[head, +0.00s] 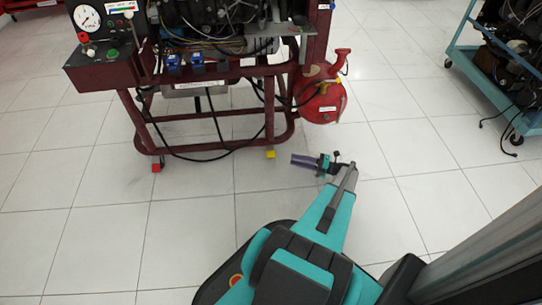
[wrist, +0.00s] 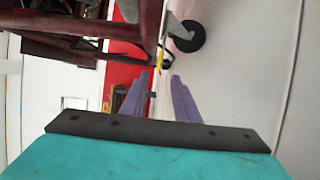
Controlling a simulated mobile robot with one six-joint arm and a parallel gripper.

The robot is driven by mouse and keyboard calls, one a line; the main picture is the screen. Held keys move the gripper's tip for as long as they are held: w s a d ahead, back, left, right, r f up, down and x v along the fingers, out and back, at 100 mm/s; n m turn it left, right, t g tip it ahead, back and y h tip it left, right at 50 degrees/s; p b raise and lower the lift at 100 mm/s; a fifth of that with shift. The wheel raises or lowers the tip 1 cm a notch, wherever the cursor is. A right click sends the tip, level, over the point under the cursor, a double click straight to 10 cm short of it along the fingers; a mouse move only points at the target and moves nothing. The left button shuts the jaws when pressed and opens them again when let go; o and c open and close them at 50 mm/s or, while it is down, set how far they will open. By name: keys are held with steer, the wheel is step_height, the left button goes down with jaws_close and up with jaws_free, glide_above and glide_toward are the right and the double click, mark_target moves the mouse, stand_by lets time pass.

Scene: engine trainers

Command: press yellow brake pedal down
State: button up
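The yellow brake pedal (head: 270,154) is low at the right foot of the red engine stand, just above the floor. In the wrist view the small yellow pedal (wrist: 159,58) shows beyond my fingertips, near the middle. My gripper (head: 294,160) is low over the floor, right of the pedal, its purple fingers pointing left towards it. In the wrist view the two fingers of my gripper (wrist: 160,76) stand apart with nothing between them. A gap seems to remain between the fingertips and the pedal; its exact size is hard to tell.
The red engine stand (head: 205,144) fills the upper left, with a red pedal (head: 157,167) at its left foot. A red tank (head: 321,100) hangs above my gripper. A black caster wheel (wrist: 187,37) is near the yellow pedal. A teal cart (head: 463,53) stands right. The floor around is clear.

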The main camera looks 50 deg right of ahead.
mark_target(271, 154)
steer(key=b+x, duration=0.4)
steer(key=x, duration=0.9)
jaws_close()
